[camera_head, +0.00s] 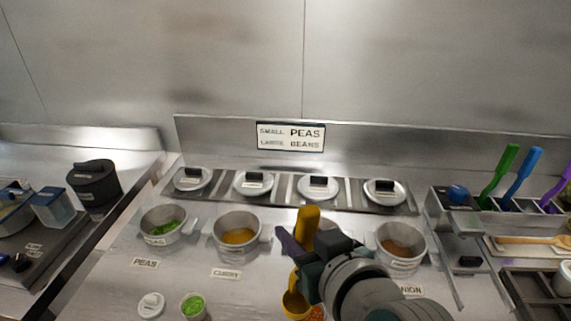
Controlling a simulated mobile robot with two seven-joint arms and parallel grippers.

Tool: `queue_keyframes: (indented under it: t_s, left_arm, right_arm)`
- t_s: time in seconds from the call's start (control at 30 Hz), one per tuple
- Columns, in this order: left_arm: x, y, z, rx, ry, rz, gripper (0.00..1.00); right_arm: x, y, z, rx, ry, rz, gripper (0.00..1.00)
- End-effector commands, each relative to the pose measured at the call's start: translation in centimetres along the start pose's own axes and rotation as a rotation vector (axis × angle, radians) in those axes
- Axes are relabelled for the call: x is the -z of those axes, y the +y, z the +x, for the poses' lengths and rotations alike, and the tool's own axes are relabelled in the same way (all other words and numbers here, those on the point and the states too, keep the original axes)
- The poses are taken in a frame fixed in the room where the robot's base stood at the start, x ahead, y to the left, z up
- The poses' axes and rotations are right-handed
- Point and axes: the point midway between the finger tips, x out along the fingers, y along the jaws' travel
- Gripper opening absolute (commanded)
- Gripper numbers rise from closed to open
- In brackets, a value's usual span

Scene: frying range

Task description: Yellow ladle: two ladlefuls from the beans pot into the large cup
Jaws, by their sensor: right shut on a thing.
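My right gripper (304,256) is shut on the yellow ladle (308,222), whose handle stands up above the jaws. The ladle's yellow bowl (296,305) hangs below them near the bottom edge; what it holds is unclear. Some orange-red contents (318,313) show just right of the bowl, but their container is mostly hidden by my arm. No beans pot can be made out; my gripper and arm cover the place between the curry and onion pots. I cannot make out the large cup for sure. My left gripper is out of view.
Pots of peas (163,226), curry (238,237) and onion (401,246) stand on the counter. Several lids (319,187) lie behind them. A cup of peas (193,307) and a white lidded item (151,305) stand in front. A rack (467,222) with coloured handles is at right.

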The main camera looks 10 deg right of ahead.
Motion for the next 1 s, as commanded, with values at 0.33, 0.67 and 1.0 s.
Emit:
queue_keyframes:
  t_s: [0.33,0.67,1.0]
  left_arm:
    - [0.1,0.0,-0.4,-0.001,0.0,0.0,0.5]
    - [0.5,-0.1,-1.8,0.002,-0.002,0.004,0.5]
    - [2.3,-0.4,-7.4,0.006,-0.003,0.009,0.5]
  right_arm:
    - [-0.1,-0.8,0.1,-0.021,-0.005,-0.055,0.0]
    - [1.4,-0.9,-0.5,-0.02,-0.005,-0.055,0.0]
    - [6.8,-1.2,-2.7,-0.02,-0.005,-0.053,0.0]
